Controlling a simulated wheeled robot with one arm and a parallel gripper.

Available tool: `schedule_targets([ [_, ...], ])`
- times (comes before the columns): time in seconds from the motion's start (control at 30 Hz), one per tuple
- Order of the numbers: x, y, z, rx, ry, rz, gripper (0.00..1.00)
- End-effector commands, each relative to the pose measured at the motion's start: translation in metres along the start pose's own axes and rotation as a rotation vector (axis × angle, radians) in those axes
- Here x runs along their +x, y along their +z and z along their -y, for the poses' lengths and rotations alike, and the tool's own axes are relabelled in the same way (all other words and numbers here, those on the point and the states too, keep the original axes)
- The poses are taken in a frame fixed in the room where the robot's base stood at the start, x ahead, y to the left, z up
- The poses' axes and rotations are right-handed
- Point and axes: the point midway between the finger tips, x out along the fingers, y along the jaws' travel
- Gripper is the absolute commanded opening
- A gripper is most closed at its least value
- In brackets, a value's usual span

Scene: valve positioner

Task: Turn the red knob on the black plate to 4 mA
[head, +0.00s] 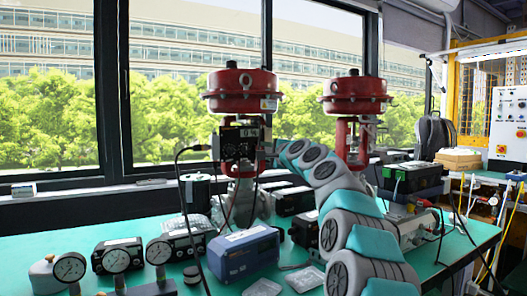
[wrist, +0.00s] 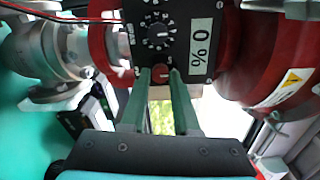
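The knob's pointer and scale are too small to read. In the head view the black plate (head: 238,140) is on the valve under a red actuator, with my arm reaching it from the right.
The red actuator (head: 241,88) stands on the valve, with a second red actuator (head: 354,95) to its right. Cables hang by the plate. Gauges (head: 70,267), a blue box (head: 242,252) and other devices crowd the green bench (head: 100,226).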

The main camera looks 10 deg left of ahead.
Motion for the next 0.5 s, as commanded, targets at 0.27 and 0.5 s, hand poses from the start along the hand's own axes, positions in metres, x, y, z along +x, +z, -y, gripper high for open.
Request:
schedule_targets([
  [0.27,0.0,0.0001,0.0001,0.0,0.0,0.0,0.57],
  [0.5,-0.0005,0.0003,0.0002,0.0,-0.001,0.0,0.57],
])
